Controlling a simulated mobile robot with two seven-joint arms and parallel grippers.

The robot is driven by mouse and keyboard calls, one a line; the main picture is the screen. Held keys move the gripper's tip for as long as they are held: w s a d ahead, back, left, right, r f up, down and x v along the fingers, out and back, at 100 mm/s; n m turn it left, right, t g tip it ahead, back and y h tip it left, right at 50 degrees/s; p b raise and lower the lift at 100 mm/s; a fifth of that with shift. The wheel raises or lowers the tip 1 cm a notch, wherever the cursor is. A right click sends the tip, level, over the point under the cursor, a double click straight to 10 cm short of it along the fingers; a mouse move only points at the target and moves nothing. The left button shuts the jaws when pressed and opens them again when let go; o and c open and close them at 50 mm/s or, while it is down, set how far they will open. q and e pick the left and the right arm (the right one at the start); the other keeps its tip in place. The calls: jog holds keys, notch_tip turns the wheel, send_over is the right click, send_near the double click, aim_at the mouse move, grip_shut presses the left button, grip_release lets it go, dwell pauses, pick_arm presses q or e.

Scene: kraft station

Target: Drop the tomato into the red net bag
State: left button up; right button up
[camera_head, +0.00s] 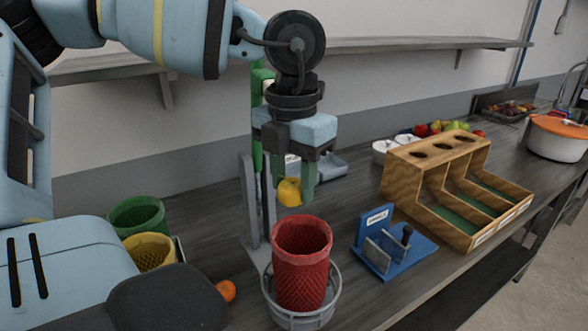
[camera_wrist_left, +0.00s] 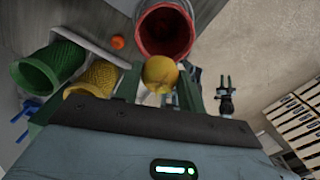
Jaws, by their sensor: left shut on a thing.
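My left gripper (camera_head: 296,178) is shut on a round yellow fruit (camera_head: 289,192) and holds it above the red net bag (camera_head: 301,268). I cannot tell whether this fruit is the task's tomato. The red net bag stands upright with its mouth open, inside a grey round holder (camera_head: 300,320). The fruit is above the rim and apart from it. In the left wrist view the yellow fruit (camera_wrist_left: 160,72) sits between the green fingers, just beside the red bag's open mouth (camera_wrist_left: 166,32). A small dark shape with green prongs (camera_wrist_left: 226,95) there looks like my right gripper.
A green net bag (camera_head: 137,215) and a yellow net bag (camera_head: 150,251) stand at the left. An orange fruit (camera_head: 226,291) lies on the table. A blue stand (camera_head: 393,245) and a wooden divided box (camera_head: 450,185) are at the right. A grey post stands behind the red bag.

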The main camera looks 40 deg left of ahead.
aim_at(293, 202)
pick_arm(q)
notch_tip(293, 202, down, 4)
jog(key=shift+r+b, duration=0.15)
jog(key=shift+b, duration=0.15)
jog(key=shift+f, duration=0.4)
pick_arm(e)
jog(key=shift+s+a+f, duration=0.3)
jog(key=shift+s+f, duration=0.05)
jog(key=shift+f, duration=0.15)
pick_arm(q)
jog(key=o, duration=1)
jog(key=shift+o, duration=0.2)
pick_arm(e)
jog(key=shift+d, duration=0.1)
